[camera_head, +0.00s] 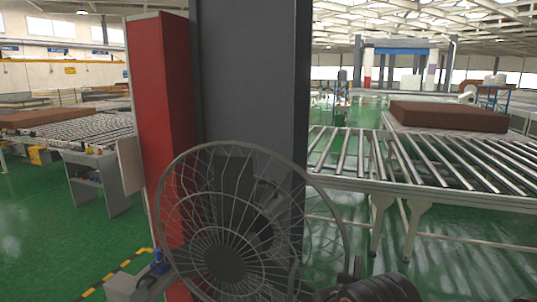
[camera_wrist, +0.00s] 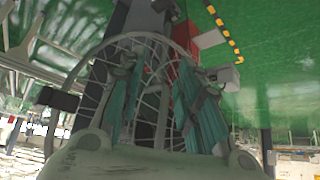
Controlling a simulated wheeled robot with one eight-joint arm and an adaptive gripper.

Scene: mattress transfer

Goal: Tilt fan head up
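The fan head (camera_head: 228,258), a round grey wire cage with a dark hub, stands low in the middle of the head view. Its lower edge is cut off by the frame. In the wrist view the fan cage (camera_wrist: 150,42) shows upside down beyond and between the fingers. My gripper (camera_wrist: 158,70) is open, its two teal-padded fingers spread apart and pointing at the fan. Whether either finger touches the wires cannot be told. In the head view, part of my arm shows at the lower right edge of the cage; the fingers are not clear there.
A dark grey column (camera_head: 250,80) and a red panel (camera_head: 162,110) stand right behind the fan. A roller conveyor (camera_head: 440,165) and a brown mattress (camera_head: 447,116) are at the right. A grey stand (camera_head: 100,185) is at the left. Green floor lies open at the left.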

